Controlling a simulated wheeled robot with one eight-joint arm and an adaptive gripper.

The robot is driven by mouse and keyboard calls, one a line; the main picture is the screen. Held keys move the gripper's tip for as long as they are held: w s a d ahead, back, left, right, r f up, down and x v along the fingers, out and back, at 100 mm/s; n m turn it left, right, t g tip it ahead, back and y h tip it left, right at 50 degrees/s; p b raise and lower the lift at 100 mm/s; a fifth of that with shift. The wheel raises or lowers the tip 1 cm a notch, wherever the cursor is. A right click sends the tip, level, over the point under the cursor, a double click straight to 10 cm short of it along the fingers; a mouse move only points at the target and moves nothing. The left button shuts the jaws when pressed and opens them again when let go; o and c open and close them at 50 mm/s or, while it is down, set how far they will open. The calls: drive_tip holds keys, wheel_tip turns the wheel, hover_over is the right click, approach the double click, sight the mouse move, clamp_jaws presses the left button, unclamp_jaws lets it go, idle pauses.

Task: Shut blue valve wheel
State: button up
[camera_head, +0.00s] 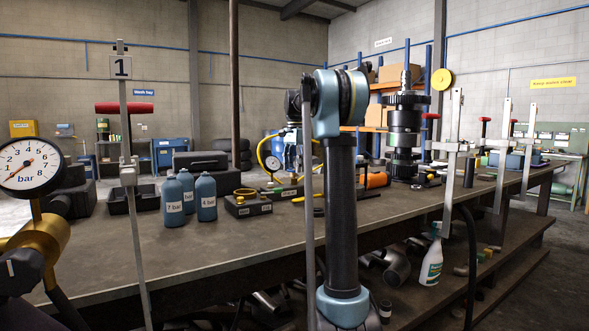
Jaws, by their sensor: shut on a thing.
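No blue valve wheel shows clearly. A blue unit (293,153) with a yellow hose and a small round gauge stands behind the bench items, partly covered by my arm; I cannot tell whether it carries a wheel. A large white pressure gauge (31,166) marked "bar" is at the left edge, its needle pointing to the lower left near the low end of the scale. A brass-coloured fitting (38,242) sits below it, with a dark part at the picture's edge. My arm rises in the middle of the view. My gripper's fingers are not visible, and what they hold is hidden.
A long dark bench (215,247) runs from left to far right. Blue bottles (205,197) and black blocks (248,206) stand on it. A tall gear stack (404,133) and upright clamps (453,160) are farther right. A spray bottle (432,262) is on the lower shelf.

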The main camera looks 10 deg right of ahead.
sight(294, 169)
drive_tip(key=shift+w+a, duration=0.1)
drive_tip(key=o, duration=1.1)
drive_tip(key=shift+c, duration=0.2)
wheel_tip(294, 169, up, 12)
drive_tip(key=shift+f, duration=0.1)
